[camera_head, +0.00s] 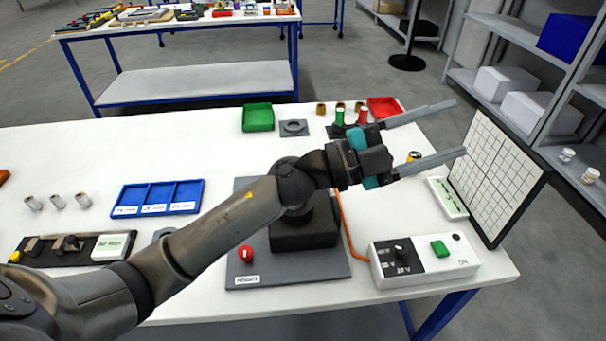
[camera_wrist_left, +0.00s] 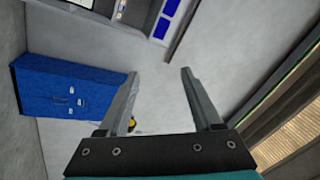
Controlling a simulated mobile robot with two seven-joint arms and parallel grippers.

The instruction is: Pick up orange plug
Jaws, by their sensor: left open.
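My left gripper (camera_head: 461,127) is open, with nothing between its fingers, and reaches over the right part of the white table. In the left wrist view (camera_wrist_left: 160,73) its two fingers are apart. I cannot clearly make out an orange plug. A small yellow-orange and black piece (camera_head: 413,156) shows just behind the lower finger; I cannot tell whether it is the plug. An orange cable (camera_head: 342,222) runs down beside the dark machine block (camera_head: 303,232) toward the white control box (camera_head: 425,262). My arm hides part of the table behind it. My right gripper is not in view.
A gridded board (camera_head: 497,175) stands at the table's right edge. A green tray (camera_head: 257,117), red tray (camera_head: 384,106), and red and green cylinders stand behind my gripper. A blue compartment tray (camera_head: 157,198) lies left. In the left wrist view, a blue cabinet (camera_wrist_left: 62,88) stands on the floor.

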